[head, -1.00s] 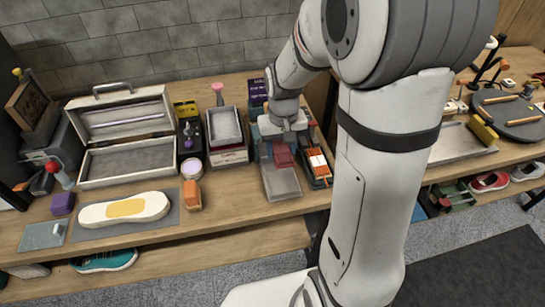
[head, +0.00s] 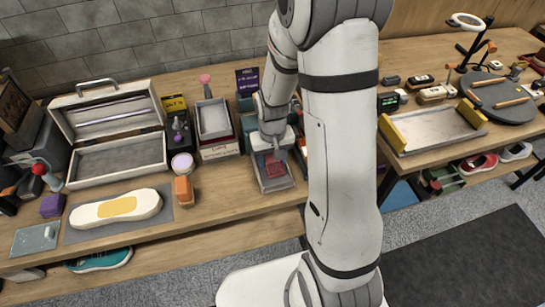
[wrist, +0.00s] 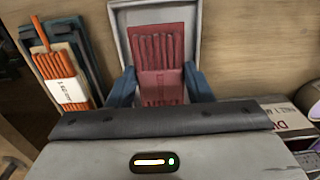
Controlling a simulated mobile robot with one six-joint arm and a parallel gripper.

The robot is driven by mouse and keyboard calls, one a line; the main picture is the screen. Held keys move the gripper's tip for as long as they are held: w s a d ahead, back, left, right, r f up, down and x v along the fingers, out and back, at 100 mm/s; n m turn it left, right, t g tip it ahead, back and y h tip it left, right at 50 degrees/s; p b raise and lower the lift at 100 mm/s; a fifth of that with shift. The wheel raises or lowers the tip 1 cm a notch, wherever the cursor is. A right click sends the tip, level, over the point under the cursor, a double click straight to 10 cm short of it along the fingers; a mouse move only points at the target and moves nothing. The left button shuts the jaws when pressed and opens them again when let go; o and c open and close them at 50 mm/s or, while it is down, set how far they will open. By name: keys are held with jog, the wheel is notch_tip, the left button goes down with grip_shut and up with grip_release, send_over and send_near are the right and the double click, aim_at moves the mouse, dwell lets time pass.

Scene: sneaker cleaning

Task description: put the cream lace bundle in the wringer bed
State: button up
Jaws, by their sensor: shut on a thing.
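My gripper (head: 274,158) is shut on a dark red, ribbed bundle (wrist: 165,50) with a paler red band. The two blue fingers stand on either side of the band in the wrist view. The bundle (head: 275,169) is over a shallow grey tray (head: 272,186) at the table's front edge; I cannot tell whether it touches the tray floor. I see no bundle that is clearly cream. I cannot tell for sure which thing is the wringer bed; a metal bed with yellow end bars (head: 430,130) lies on the right table.
Orange sticks with a white band (wrist: 66,90) lie beside the grey tray. Left of it are an orange block (head: 184,191), a round tub (head: 182,163), an open case (head: 118,155) and a sole on a mat (head: 115,208). My arm hides part of the table.

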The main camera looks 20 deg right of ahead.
aim_at(272, 160)
jog(key=shift+f+b, duration=0.6)
jog(key=o, duration=1)
jog(key=shift+o, duration=0.2)
jog(key=shift+w+r+p, duration=0.1)
jog(key=shift+r+p, duration=0.6)
notch_tip(272, 160, up, 12)
jog(key=s+r+t, duration=0.3)
jog(key=s+r, duration=0.6)
jog(key=s, duration=0.5)
jog(key=shift+s+d+b, duration=0.2)
jog(key=shift+s+b, duration=0.05)
jog(key=shift+b, duration=0.05)
jog(key=shift+r, duration=0.1)
